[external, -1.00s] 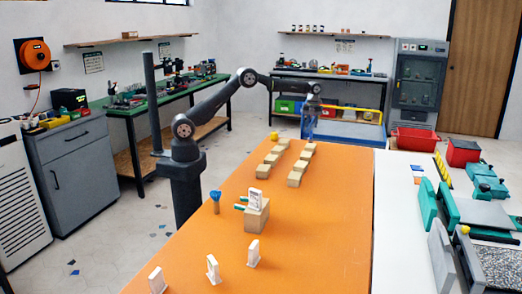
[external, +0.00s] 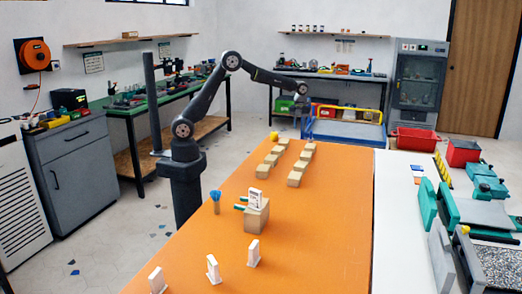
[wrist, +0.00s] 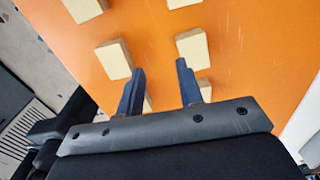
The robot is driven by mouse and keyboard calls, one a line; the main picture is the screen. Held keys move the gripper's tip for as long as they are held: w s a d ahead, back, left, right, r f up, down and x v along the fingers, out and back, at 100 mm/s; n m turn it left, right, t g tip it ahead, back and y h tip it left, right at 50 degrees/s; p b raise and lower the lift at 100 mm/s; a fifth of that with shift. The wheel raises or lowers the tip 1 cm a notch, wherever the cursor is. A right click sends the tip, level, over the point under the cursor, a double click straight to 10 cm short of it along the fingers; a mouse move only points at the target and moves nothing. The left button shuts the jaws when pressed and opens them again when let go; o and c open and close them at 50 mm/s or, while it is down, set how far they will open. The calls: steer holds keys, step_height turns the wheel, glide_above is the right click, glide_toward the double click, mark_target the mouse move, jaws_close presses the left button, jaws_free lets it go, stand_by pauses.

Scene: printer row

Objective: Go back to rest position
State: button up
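My gripper (wrist: 158,85) is open in the wrist view, with its two dark blue fingers apart and nothing between them. In the external view my gripper (external: 303,122) hangs at the end of my raised arm, above the far end of the orange table (external: 310,215). Wooden blocks stand in two rows on the table below and in front of it; a near block (external: 263,171) and another block (external: 295,179) show clearly. In the wrist view a block (wrist: 114,59) lies left of the fingers and another block (wrist: 192,44) lies ahead of them.
A wooden stand (external: 257,216) with a white piece, a blue brush-like item (external: 215,197) and several white upright pieces (external: 213,269) occupy the near table. A yellow object (external: 274,136) sits at the far end. A blue cart (external: 345,132) stands behind the table.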

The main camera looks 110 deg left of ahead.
steer(key=s+d+f, duration=0.2)
steer(key=s+d, duration=0.6)
steer(key=s, duration=0.1)
steer(key=s+d+f, duration=0.2)
steer(key=s+d, duration=0.6)
steer(key=s, duration=0.1)
steer(key=shift+s, duration=0.35)
steer(key=shift+f, duration=0.1)
